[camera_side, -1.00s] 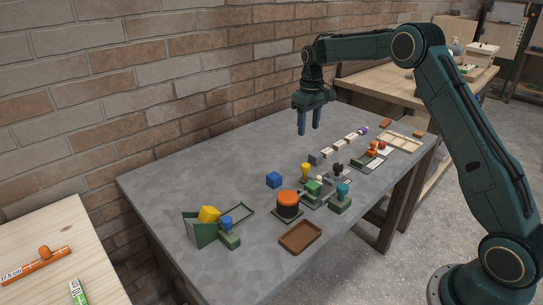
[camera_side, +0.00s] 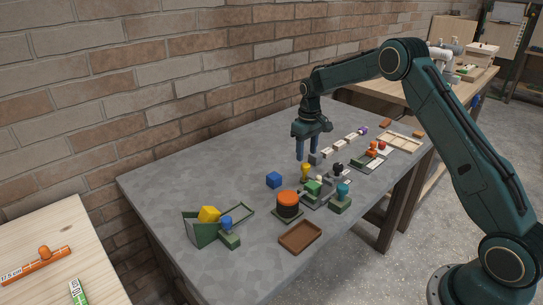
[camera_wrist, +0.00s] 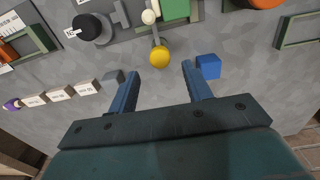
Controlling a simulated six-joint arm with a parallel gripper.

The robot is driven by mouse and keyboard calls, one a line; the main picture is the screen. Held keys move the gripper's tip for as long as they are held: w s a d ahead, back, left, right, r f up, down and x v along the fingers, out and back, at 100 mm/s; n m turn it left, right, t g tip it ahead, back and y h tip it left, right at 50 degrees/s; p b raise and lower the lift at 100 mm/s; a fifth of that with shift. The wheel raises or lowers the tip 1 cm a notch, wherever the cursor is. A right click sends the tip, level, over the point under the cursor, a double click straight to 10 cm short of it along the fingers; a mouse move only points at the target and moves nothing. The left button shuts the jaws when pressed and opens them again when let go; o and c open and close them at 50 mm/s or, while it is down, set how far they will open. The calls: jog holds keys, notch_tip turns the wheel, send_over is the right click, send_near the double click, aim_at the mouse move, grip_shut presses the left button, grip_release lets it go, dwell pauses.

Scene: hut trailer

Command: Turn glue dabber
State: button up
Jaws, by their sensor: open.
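No thing is clearly marked as the glue dabber. Several knobbed pieces stand in the middle of the table. A yellow round-topped piece (camera_side: 305,168) shows in the wrist view as a yellow ball on a stem (camera_wrist: 159,56), just beyond my fingertips. Near it are a cream ball (camera_wrist: 150,16), a green block (camera_side: 313,187), a black knob (camera_wrist: 88,27) and a teal-topped piece (camera_side: 343,188). I cannot tell which is the dabber. My gripper (camera_side: 306,158) points down, open and empty, above the table behind the yellow piece. Its parted fingers (camera_wrist: 158,72) hold nothing.
A blue cube (camera_side: 274,180) lies left of the yellow piece. A row of small labelled blocks (camera_wrist: 60,95) runs to one side. An orange-topped round piece (camera_side: 288,198) and a brown tray (camera_side: 300,237) are nearer the front. The table's left rear is clear.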

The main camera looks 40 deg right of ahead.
aim_at(306, 165)
jog(key=shift+f, duration=2.4)
grip_shut()
